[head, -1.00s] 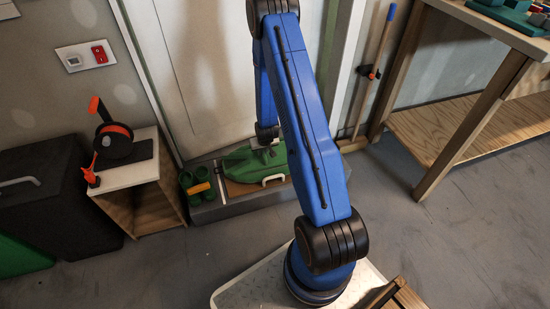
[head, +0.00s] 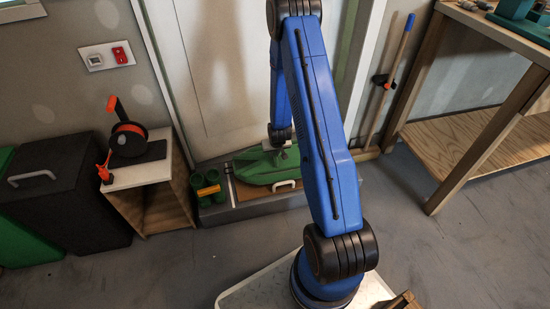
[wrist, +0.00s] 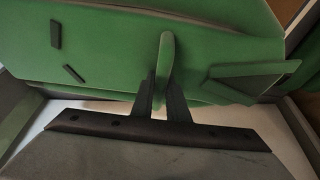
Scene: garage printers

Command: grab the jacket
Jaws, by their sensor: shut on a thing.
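The green jacket (head: 262,170) lies folded and flat on a low grey-edged box or step at the foot of the pale door. My gripper (head: 279,150) reaches down onto its upper side in the head view. In the wrist view, the two dark fingers (wrist: 163,88) are shut on a raised green ridge of the jacket (wrist: 110,55). The ridge stands upright between the fingers.
Green boots or cups (head: 207,188) with a yellow band stand left of the jacket. A small wooden cabinet (head: 150,176) holds an orange and black reel (head: 127,138). A dark bin (head: 65,190) stands further left. A wooden workbench (head: 470,150) is at right.

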